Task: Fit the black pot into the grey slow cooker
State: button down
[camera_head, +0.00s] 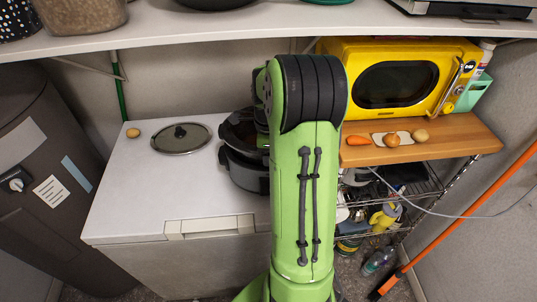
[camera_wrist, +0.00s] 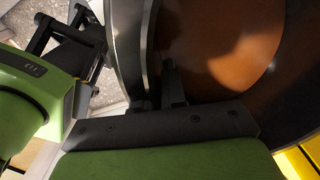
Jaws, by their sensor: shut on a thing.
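The grey slow cooker (camera_head: 245,176) stands on the white chest top, partly hidden behind my green arm. The black pot (camera_head: 236,133) is at the top of the cooker and looks tilted; I cannot tell how far it sits inside. In the wrist view the pot's brown inside (camera_wrist: 232,50) fills the upper right, with its curved rim wall beside my fingers. My gripper (camera_wrist: 158,88) is shut on the pot's wall, one dark finger showing on the inner side. In the head view my arm hides the gripper.
A round lid with a dark knob (camera_head: 181,137) lies on the white chest (camera_head: 150,205), left of the cooker. A small orange-brown item (camera_head: 133,132) is near it. A wooden board (camera_head: 440,140) with food and a yellow microwave (camera_head: 400,80) stand to the right. A shelf (camera_head: 200,39) runs above.

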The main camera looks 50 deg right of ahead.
jog(key=shift+f, duration=0.2)
jog(key=shift+r+p, duration=3.5)
jog(key=shift+r, duration=1)
jog(key=shift+w+d, duration=0.1)
